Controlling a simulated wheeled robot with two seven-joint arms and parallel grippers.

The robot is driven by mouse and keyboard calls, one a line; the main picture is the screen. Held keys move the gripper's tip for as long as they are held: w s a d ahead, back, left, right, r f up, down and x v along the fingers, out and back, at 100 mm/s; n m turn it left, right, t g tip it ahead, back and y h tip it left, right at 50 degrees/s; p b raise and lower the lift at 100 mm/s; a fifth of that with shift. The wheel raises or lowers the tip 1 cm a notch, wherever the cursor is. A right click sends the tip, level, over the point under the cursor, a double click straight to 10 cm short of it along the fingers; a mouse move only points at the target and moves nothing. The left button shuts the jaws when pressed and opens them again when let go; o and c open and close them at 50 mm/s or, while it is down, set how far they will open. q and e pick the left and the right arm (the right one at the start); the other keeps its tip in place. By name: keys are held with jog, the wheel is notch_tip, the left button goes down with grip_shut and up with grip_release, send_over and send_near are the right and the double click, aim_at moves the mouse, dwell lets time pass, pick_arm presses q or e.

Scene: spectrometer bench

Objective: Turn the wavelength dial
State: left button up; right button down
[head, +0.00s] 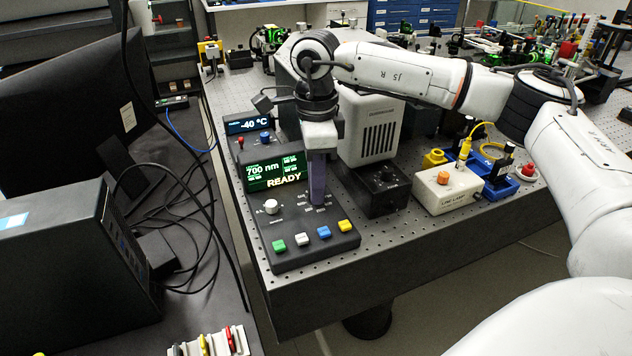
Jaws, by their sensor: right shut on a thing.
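The spectrometer control box (300,243) is black and lies near the front left corner of the optical bench. Its green display (275,171) reads "700 nm" and "READY". My right gripper (318,200) points straight down at the box's panel, right of a white knob (271,207), and is shut. The wavelength dial is not clearly visible; printed scale marks show around the fingertips, so the gripper and fingers hide what they hold there. Green, white, blue and yellow buttons (324,232) line the front of the panel. My left gripper is out of view.
A temperature unit (248,127) reading "-40 °C" stands behind the box. A grey instrument (372,130) and a black box with a knob (385,186) stand close on the right, then a white lamp box (445,190). A monitor (70,110) and cables are at left.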

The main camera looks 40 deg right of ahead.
jog(key=shift+n, duration=0.3)
jog(key=n, duration=0.4)
jog(key=shift+n, duration=0.4)
jog(key=shift+w+n+b, duration=0.15)
jog(key=shift+n+b, duration=0.2)
jog(key=shift+n, duration=2.15)
jog(key=c, duration=1.6)
grip_release()
notch_tip(320, 180, up, 10)
jog(key=shift+r, duration=0.2)
